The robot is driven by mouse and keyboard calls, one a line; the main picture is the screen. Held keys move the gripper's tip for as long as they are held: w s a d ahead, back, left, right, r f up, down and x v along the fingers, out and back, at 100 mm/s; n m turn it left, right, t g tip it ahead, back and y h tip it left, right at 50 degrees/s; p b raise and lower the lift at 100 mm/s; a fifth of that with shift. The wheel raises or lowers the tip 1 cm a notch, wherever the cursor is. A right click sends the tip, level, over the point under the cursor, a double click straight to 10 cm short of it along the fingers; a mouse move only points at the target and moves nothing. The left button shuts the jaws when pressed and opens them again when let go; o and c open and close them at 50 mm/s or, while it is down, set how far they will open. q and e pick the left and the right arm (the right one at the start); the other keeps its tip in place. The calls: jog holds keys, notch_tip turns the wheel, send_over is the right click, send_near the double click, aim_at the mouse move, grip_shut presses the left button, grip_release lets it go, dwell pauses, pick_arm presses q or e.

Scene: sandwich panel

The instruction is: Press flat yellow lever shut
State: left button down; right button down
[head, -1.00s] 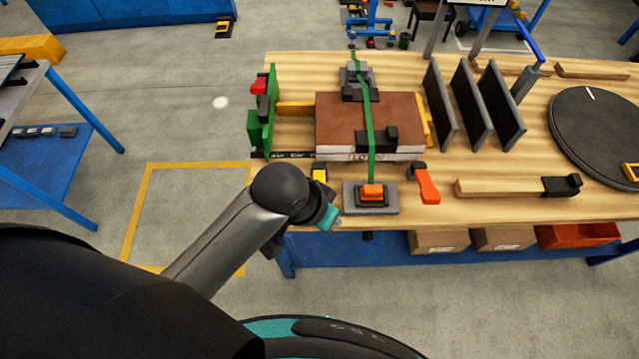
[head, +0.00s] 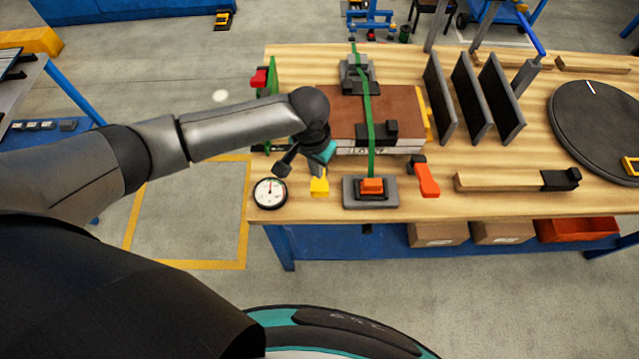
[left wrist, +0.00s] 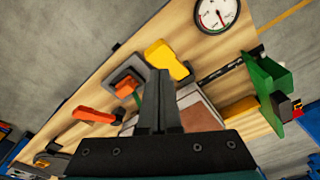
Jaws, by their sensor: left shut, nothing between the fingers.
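The yellow lever (head: 319,187) is at the front left of the workbench, left of the orange-topped grey block. In the left wrist view the yellow lever (left wrist: 168,59) lies just beyond my fingertips, its wider end near them. My left gripper (head: 317,173) is shut and empty, with its fingertips at or just above the lever's far end. I cannot tell whether they touch. The shut fingers (left wrist: 159,73) fill the middle of the left wrist view. The lever's far end is partly hidden by my gripper in the head view. My right gripper is not in view.
A round dial gauge (head: 270,193) stands left of the lever. The orange-topped block (head: 371,189) and a red-orange lever (head: 427,178) are to the right. Behind are the brown panel (head: 345,97) with a green strap and a green bracket (left wrist: 266,85). The bench's front edge is close.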

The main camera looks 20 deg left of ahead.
aim_at(319, 187)
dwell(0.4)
pick_arm(q)
jog(key=shift+w+f, duration=0.1)
jog(key=shift+f, duration=0.55)
jog(key=f, duration=0.1)
jog(key=f+b, duration=0.1)
jog(key=f, duration=0.1)
jog(key=f+b, duration=0.1)
jog(key=shift+w+f, duration=0.25)
jog(key=shift+f+b, duration=0.6)
jog(key=shift+b, duration=0.2)
